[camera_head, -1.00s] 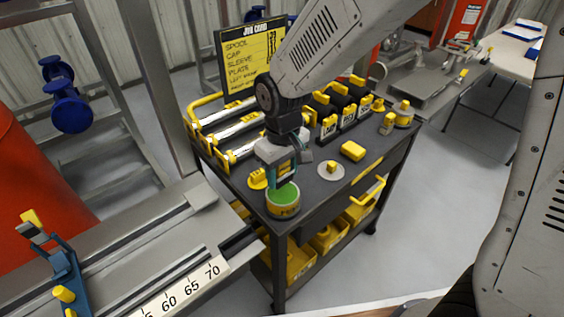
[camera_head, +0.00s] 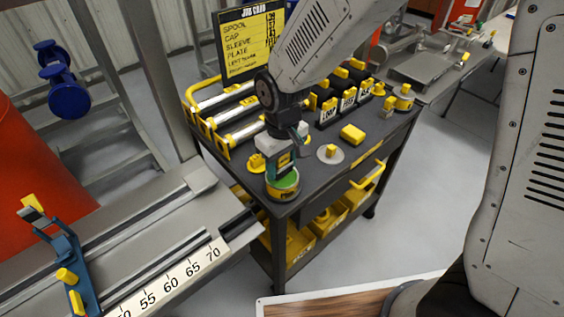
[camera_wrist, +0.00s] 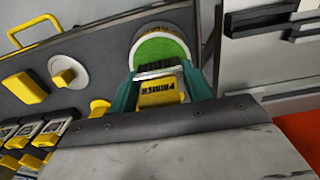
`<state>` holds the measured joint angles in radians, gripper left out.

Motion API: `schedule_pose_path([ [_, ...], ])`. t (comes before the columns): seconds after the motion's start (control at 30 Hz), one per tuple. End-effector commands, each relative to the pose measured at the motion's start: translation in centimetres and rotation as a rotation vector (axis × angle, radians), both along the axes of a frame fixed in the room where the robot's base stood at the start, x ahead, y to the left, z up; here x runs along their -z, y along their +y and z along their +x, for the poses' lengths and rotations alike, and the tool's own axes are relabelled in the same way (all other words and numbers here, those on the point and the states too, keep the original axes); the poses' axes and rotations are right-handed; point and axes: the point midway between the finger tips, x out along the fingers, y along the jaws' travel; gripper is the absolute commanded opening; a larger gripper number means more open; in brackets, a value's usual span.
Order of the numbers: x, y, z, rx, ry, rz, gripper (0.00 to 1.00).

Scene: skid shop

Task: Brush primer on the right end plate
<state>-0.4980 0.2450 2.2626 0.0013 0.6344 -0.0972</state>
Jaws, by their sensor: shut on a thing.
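My gripper (camera_head: 284,172) has teal fingers and is shut on a yellow brush marked PRIMER (camera_wrist: 160,94). A round primer pot (camera_head: 283,193) with a yellow wall and green contents stands at the near corner of the dark cart top. In the wrist view the green surface (camera_wrist: 160,50) shows beyond the brush's dark bristles. The bristles are over or in the pot; I cannot tell whether they touch the green. The gripper hides part of the pot in the head view. I cannot make out the right end plate.
The dark cart (camera_head: 312,200) also carries silver rollers (camera_head: 222,103), a yellow block (camera_head: 352,135), a grey disc with a yellow knob (camera_head: 330,153) and labelled holders. A job card board (camera_head: 252,42) stands behind. A metal rail with a number scale (camera_head: 168,278) lies at left.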

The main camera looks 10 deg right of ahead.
Motion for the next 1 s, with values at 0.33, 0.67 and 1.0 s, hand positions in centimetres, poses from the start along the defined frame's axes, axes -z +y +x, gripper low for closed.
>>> schedule_pose_path([
  [0.33,0.2,0.0,0.0,0.000,0.000,0.000,0.30],
  [0.67,0.6,0.0,0.0,0.000,0.000,0.000,0.30],
  [1.0,1.0,0.0,0.0,0.000,0.000,0.000,0.30],
])
